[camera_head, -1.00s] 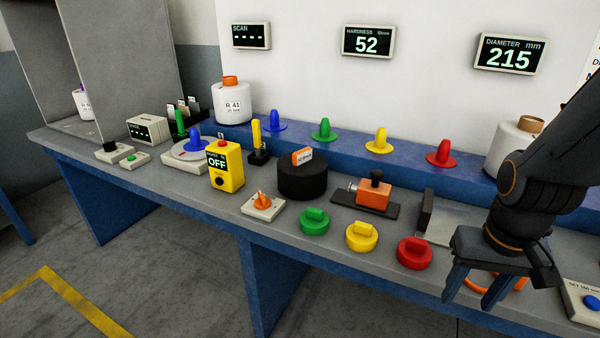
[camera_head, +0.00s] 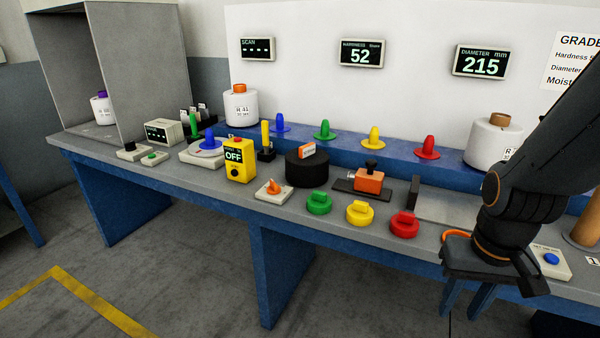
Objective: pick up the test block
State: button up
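A small orange block with a white printed label (camera_head: 307,149), which looks like the test block, rests on top of a black round stand (camera_head: 306,172) near the middle of the bench. Its print is too small to read. My gripper (camera_head: 465,300) is at the lower right, in front of the bench's front edge, well to the right of the block. Its two blue fingers point down and stand apart, with nothing seen between them. The fingertips are partly hard to make out against the blue bench.
An orange device on a black base (camera_head: 368,182) stands right of the block. Green (camera_head: 319,203), yellow (camera_head: 360,212) and red (camera_head: 404,224) knobs line the front edge. A yellow OFF box (camera_head: 240,160) and an orange switch (camera_head: 273,191) stand left. White bobbins stand behind.

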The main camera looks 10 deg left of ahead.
aim_at(306, 166)
jog(key=u, duration=1.4)
jog(key=i, duration=0.8)
jog(key=z, duration=1.45)
